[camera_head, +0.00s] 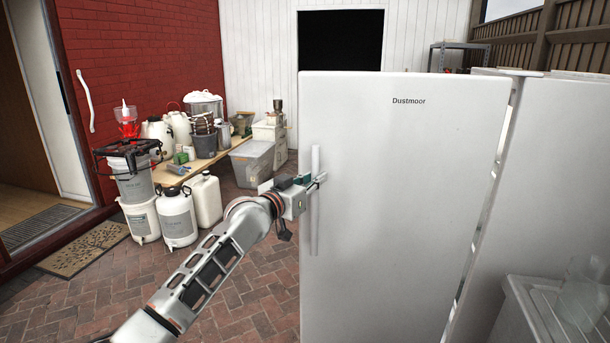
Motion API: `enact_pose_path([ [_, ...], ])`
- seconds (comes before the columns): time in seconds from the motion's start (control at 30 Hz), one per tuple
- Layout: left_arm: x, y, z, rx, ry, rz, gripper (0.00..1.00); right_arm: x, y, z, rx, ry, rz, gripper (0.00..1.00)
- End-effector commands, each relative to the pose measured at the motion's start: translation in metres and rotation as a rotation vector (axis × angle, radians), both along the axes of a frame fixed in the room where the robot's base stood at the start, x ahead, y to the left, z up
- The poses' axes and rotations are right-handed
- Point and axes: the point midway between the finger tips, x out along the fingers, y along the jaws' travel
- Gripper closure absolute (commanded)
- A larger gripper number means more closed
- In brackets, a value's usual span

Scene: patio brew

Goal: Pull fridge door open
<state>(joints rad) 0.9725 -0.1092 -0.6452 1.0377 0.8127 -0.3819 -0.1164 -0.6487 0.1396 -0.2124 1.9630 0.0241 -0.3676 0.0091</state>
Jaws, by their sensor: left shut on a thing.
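The white fridge door (410,200), marked "Dustmoor", stands upright and fills the right middle of the head view. Its long vertical handle (315,230) runs along the door's left edge. My left gripper (318,181) is at the upper part of the handle and is shut on it; the fingertips are small in the picture. A gap shows along the door's right edge, between it and the white body (545,200) behind. My right gripper is not in the view.
White jugs (177,217) and buckets stand at the left by a low wooden table (205,162) with pots. A clear bin (252,162) is behind my left arm. A doormat (85,249) lies at the left. A ridged white surface with a clear vessel (582,290) is at lower right. Brick paving is clear in front.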

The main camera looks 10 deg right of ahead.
Motion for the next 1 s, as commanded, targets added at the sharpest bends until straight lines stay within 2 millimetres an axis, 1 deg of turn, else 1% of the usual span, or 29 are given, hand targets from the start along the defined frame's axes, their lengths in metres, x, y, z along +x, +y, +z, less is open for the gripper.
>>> enact_pose_path([
  [0.17,-0.012,-0.002,0.002,-0.002,-0.001,0.02,1.0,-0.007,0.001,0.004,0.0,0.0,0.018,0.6],
  [0.33,-0.018,-0.002,0.002,-0.002,-0.001,0.033,1.0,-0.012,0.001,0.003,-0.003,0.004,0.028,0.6],
  [0.53,-0.02,-0.002,0.002,-0.003,-0.002,0.039,1.0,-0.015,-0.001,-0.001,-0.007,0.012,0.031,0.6],
  [0.87,-0.02,-0.001,0.002,-0.003,-0.002,0.038,1.0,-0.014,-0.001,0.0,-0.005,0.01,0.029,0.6],
  [0.9,-0.02,-0.002,0.002,-0.003,-0.002,0.038,0.76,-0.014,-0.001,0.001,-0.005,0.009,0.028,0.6],
  [0.93,-0.02,-0.002,0.001,-0.003,-0.002,0.038,0.69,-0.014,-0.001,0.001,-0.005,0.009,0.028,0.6],
  [1.0,-0.02,-0.002,0.001,-0.003,-0.002,0.038,0.69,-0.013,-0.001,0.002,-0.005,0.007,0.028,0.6],
])
